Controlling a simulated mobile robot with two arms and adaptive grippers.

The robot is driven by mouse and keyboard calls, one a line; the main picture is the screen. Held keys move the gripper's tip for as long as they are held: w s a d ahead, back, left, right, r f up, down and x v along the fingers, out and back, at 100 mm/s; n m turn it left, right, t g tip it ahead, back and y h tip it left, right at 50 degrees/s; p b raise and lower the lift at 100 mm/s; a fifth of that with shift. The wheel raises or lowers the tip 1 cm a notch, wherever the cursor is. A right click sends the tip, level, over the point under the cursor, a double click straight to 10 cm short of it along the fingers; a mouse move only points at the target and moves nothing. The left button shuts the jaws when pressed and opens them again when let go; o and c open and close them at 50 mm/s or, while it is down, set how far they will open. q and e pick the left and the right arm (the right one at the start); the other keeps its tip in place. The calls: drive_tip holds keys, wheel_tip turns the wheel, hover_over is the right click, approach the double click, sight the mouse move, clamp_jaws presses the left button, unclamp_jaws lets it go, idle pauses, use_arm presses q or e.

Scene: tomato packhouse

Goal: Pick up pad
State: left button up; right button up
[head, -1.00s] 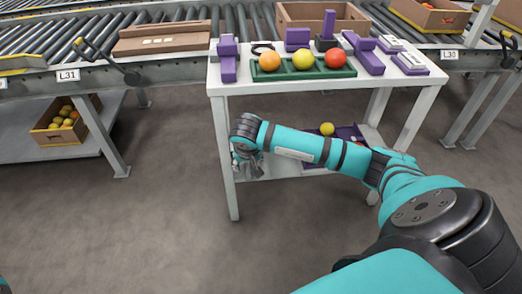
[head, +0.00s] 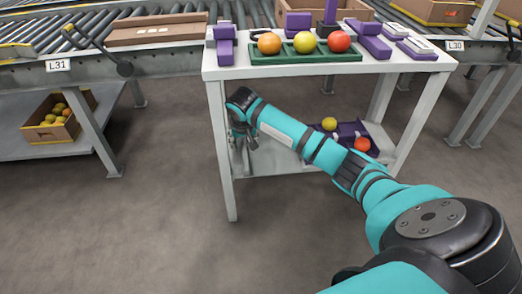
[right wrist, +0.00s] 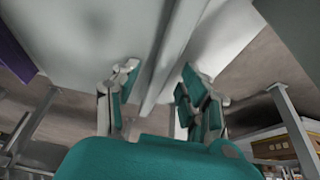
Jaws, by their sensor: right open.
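No item can be told for certain as the pad. A flat purple piece with a white bar (head: 417,46) lies at the white table's right end, and a similar purple-and-white piece lies behind it. Purple blocks stand at the table's left (head: 225,48) and right of the green tray (head: 373,46). My right gripper (head: 243,143) hangs below the tabletop near the front left leg, away from these pieces. In the right wrist view it (right wrist: 158,72) is open, with nothing between its fingers. My left gripper is out of view.
The white table (head: 330,70) carries a green tray (head: 300,57) with orange, yellow and red fruit. A purple tray (head: 348,128) with fruit sits on its lower shelf. A roller conveyor runs behind. A fruit crate (head: 47,133) stands at left. The front floor is clear.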

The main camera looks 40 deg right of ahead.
clamp_jaws()
drive_tip(key=shift+r, duration=0.1)
idle(0.3)
